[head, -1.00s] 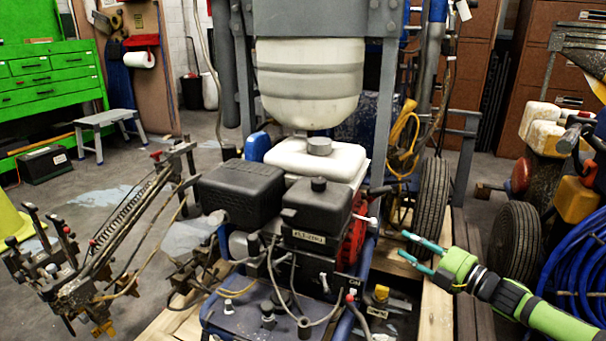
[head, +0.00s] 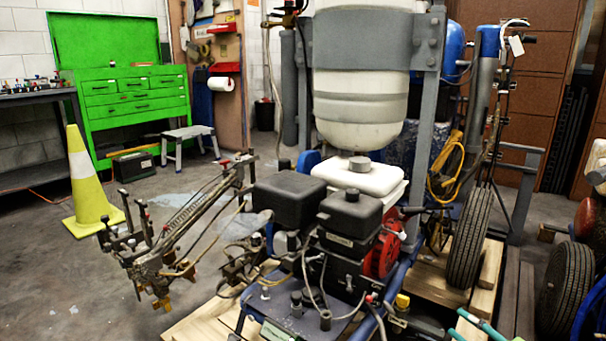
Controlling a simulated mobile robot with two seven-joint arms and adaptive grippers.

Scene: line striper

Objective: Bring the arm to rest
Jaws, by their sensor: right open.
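My right gripper (head: 456,322) shows only as two teal fingers at the bottom edge of the head view, right of centre. The fingers are apart with nothing between them. The rest of my right arm is below the picture. The line striper (head: 345,235) stands in the middle, with a black engine, a red side part and a white tank above. The fingers are in front and to the right of its engine in the picture; I cannot tell how far apart they are. My left gripper is not in view.
A wooden pallet (head: 488,280) lies under the striper. A black tyre (head: 468,238) stands at its right, another wheel (head: 567,288) and blue hose (head: 592,322) farther right. A yellow cone (head: 88,185), green tool chest (head: 130,98) and step stool (head: 188,135) stand left.

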